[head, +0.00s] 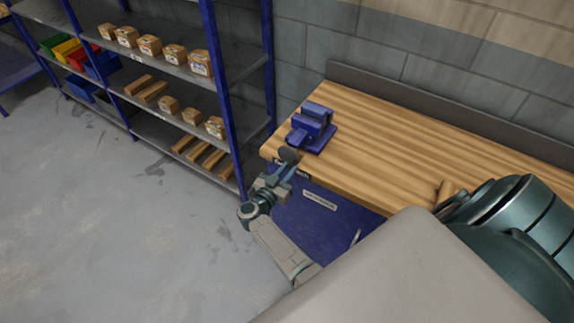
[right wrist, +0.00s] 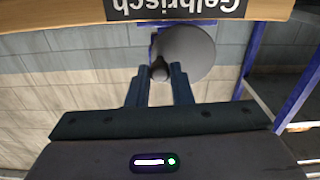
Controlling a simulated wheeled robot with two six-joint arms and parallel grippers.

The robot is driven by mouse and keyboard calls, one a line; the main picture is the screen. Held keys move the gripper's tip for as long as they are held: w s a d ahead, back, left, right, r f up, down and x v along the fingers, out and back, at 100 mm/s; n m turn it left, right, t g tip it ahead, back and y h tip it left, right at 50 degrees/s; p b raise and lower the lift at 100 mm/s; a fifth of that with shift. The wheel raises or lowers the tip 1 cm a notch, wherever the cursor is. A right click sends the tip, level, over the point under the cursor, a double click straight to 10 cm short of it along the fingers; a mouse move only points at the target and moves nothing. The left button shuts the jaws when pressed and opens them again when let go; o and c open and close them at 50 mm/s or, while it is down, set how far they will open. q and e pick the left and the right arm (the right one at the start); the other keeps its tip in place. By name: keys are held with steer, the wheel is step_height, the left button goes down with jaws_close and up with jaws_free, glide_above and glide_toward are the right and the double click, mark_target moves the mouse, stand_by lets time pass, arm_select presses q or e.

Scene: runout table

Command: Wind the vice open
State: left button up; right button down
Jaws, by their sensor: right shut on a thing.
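The blue vice (head: 312,122) stands on the left end of the wooden bench top (head: 400,140). A dark grey round handwheel (head: 288,155) is on its front side, past the bench edge. In the right wrist view the handwheel (right wrist: 190,50) is a grey disc with a small knob (right wrist: 160,71). My right gripper (head: 284,168) reaches up to it from below. In the right wrist view its two fingers (right wrist: 161,74) are on either side of the knob, shut on it. The gap between the vice jaws is too small to tell. My left gripper is not in view.
A blue shelf rack (head: 205,60) with cartons, wooden blocks and coloured bins stands at the left. A grey block wall (head: 300,50) is behind the bench. A blue panel (head: 320,215) is under the bench edge. The floor (head: 90,200) at the left is clear.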

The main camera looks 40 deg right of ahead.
steer(key=c, duration=1.4)
jaws_free()
steer(key=shift+w+r, duration=0.1)
steer(key=shift+r, duration=0.05)
steer(key=shift+f, duration=0.2)
